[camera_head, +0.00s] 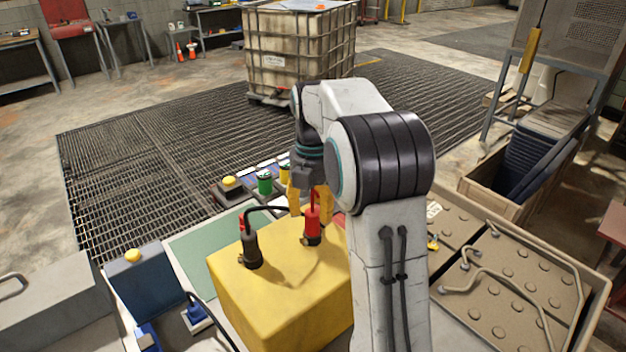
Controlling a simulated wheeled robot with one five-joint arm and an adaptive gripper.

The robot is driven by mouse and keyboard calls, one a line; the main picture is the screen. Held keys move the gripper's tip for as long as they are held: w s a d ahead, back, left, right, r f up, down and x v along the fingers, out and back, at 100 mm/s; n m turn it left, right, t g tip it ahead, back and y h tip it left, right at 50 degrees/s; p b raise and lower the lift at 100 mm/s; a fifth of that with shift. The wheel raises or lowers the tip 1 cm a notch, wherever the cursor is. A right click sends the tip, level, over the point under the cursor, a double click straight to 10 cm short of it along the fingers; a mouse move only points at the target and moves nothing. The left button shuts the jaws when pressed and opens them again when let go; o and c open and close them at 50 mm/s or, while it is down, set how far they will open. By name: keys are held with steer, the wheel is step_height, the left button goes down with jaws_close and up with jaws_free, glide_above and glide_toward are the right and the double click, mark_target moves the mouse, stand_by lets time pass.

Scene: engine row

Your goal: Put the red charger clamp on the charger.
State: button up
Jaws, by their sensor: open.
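A yellow box (262,306) stands in front of my arm; nothing readable on it shows whether it is the charger. The red clamp (312,219), with a dark lower end, stands upright on its top at the right. A black clamp (251,247) with a little red at its top stands on the left. A dark cable (268,208) arches from the black clamp toward the red one. My gripper (303,200) points down with yellow fingers just behind the red clamp's upper part. It is open; the arm and clamp partly hide the fingers, and contact is unclear.
Green (264,182) and yellow cylinders stand behind the box, by a yellow button unit (229,185). A blue box (145,285) with a yellow knob and blue plugs (196,315) are at left. Tan panels with bent pipes (515,285) fill the right. Open floor grating lies beyond.

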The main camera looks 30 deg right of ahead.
step_height(320, 180, up, 10)
steer(key=p, duration=0.1)
steer(key=s+a+r+m+t, duration=0.2)
steer(key=s+a+m, duration=0.4)
steer(key=s+m, duration=0.35)
steer(key=s+a+f+m+t, duration=0.3)
steer(key=s+f+m, duration=0.5)
steer(key=s+m, duration=0.3)
steer(key=shift+s+a+f, duration=0.35)
steer(key=shift+s+a, duration=0.35)
steer(key=shift+s, duration=0.4)
step_height(320, 180, down, 3)
steer(key=shift+w+b, duration=0.1)
steer(key=shift+b, duration=1.15)
steer(key=shift+d, duration=0.1)
